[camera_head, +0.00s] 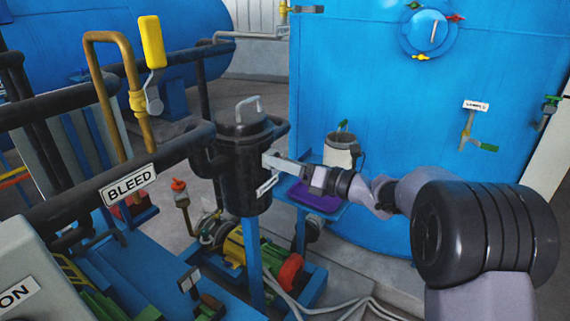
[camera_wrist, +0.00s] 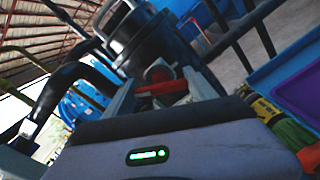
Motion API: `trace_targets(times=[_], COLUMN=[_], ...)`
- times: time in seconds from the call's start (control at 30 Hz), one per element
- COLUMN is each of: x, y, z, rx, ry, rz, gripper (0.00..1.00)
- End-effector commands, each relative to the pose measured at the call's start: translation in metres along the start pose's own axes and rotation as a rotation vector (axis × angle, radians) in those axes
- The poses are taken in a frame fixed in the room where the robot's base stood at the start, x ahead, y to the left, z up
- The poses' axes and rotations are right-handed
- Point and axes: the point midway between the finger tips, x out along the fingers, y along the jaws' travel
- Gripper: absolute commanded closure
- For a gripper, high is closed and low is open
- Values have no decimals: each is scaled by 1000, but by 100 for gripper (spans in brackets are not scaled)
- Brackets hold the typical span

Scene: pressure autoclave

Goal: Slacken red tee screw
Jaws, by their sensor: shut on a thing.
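The red tee screw shows in the wrist view as a red crossbar (camera_wrist: 158,87), between my jaws and in front of the black lidded pot (camera_wrist: 140,38). My gripper (camera_wrist: 161,80) is shut on this bar. In the head view my gripper (camera_head: 268,173) reaches in from the right to the side of the black pot (camera_head: 238,190). The red bar is hidden there by the jaws and the pot. The pot stands upright with a grey handle (camera_head: 248,104) on its lid.
Black pipes and a BLEED sign (camera_head: 128,186) lie left of the pot. A yellow-handled lever (camera_head: 151,42) stands above them. A large blue tank (camera_head: 370,110) rises behind. A purple tray (camera_head: 315,196) and a grey container (camera_head: 341,152) are close to my gripper.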

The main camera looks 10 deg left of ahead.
Motion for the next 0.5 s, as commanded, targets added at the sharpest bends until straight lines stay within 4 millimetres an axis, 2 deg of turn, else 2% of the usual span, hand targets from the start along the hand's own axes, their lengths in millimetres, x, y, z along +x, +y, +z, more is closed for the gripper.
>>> trace_targets(times=[0.03, 0.13, 0.4, 0.5], x=[0, 0, 0, -6], y=[0, 0, 0, 0], z=[0, 0, 0, 1], rx=[0, 0, 1, 1], ry=[0, 0, 0, 0], rz=[0, 0, 0, -1], gripper=[31, 13, 13, 13])
